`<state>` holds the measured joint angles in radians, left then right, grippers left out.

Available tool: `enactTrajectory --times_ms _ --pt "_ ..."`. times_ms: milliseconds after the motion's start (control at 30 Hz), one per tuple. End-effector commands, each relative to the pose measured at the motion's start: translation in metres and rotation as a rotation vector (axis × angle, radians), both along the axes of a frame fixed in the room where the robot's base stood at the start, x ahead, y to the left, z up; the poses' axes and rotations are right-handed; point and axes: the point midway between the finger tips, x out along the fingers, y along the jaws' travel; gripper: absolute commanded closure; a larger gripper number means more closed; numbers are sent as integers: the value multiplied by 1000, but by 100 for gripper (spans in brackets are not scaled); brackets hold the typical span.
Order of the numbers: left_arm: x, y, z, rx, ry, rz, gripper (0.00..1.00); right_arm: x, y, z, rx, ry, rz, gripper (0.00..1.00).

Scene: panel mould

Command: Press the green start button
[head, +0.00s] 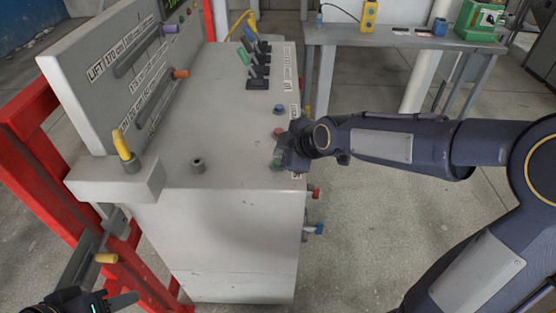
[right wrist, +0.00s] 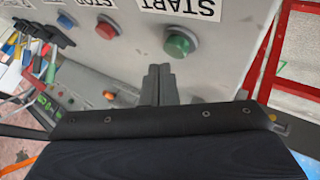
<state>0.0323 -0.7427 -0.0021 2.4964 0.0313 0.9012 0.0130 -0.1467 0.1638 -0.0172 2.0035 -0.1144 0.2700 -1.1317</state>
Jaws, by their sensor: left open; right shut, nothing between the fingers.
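The green start button (right wrist: 179,43) sits in a grey collar on the pale console, beside a START label (right wrist: 180,8) in the right wrist view. In the head view the green button (head: 277,163) is partly hidden by my right gripper (head: 288,160). My right gripper (right wrist: 158,72) is shut and empty. Its fingertips show just below and left of the green button in the wrist view, with a small gap in the picture. I cannot tell the depth between them. My left gripper (head: 98,282) is open at the bottom left of the head view, low beside the console.
A red button (head: 278,133) and a blue button (head: 279,109) line up beyond the green one. Several coloured levers (head: 256,62) stand at the back of the console (head: 235,175). A knob with a yellow handle (head: 122,147) is at left. A red frame (head: 40,160) flanks the console.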

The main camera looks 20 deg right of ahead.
Motion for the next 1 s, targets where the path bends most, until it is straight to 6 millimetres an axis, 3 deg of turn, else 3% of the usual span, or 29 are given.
enactTrajectory --times_ms 667,1000 --pt "0 0 0 0 0 0 59 0 0 0 0 0 0 100" --pt "0 0 -13 0 0 0 59 0 0 -9 -1 0 1 100"
